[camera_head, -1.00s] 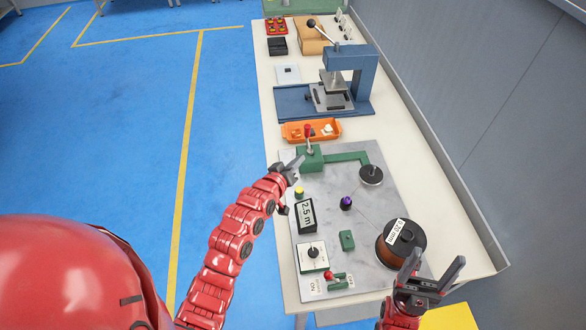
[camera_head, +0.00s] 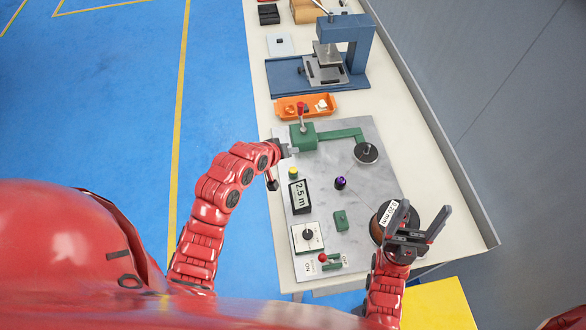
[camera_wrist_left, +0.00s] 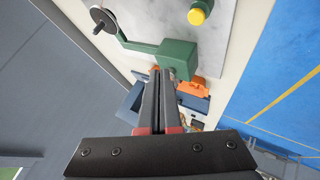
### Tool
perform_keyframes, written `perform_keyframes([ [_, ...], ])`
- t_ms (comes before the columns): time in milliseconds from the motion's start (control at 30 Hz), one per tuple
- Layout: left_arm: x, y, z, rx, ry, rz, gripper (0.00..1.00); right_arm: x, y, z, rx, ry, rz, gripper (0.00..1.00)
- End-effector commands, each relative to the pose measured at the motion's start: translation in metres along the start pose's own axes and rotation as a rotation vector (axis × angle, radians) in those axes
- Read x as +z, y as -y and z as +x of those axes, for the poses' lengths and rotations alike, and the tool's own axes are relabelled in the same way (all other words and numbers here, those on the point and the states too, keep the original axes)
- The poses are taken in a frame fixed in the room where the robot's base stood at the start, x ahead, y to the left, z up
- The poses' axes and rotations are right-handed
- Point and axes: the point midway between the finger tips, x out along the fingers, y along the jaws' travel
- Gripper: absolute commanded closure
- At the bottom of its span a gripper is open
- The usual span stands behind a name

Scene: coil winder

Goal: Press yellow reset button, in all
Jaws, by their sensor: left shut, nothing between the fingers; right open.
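The yellow reset button (camera_head: 293,172) sits on the grey marble plate (camera_head: 362,205), just above the "2.5 m" display (camera_head: 300,196). It also shows in the left wrist view (camera_wrist_left: 196,17), at the top right on a green housing. My left gripper (camera_head: 290,149) is shut and empty, beside the green lever block (camera_head: 304,137) and a little beyond the button. In the left wrist view its closed fingers (camera_wrist_left: 160,75) point toward the green block (camera_wrist_left: 178,58). My right gripper (camera_head: 428,222) is open and empty over the wire spool (camera_head: 378,226), which it partly hides.
A green arm joins the block to a dark disc (camera_head: 367,153). A purple knob (camera_head: 340,183), a small green block (camera_head: 341,220), a rotary dial (camera_head: 307,235) and a red switch (camera_head: 323,258) stand on the plate. An orange tray (camera_head: 306,107) and blue press (camera_head: 345,50) lie beyond.

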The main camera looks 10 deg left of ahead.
Motion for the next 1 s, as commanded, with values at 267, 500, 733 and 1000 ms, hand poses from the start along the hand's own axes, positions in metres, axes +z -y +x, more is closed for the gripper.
perform_keyframes([
  [267, 0.017, 0.016, 0.022, -0.002, 0.004, -0.001, 1.0, 0.003, 0.001, -0.019, 0.0, 0.0, 0.0, 0.28],
  [500, 0.034, 0.035, 0.046, -0.002, 0.001, -0.001, 1.0, 0.007, 0.002, -0.042, 0.0, 0.0, 0.0, 0.28],
  [733, 0.043, 0.043, 0.059, 0.001, 0.001, -0.001, 1.0, 0.009, 0.003, -0.052, 0.0, 0.0, 0.0, 0.28],
  [1000, 0.043, 0.043, 0.059, 0.0, 0.0, 0.0, 1.0, 0.009, 0.003, -0.052, 0.0, 0.0, 0.0, 0.28],
])
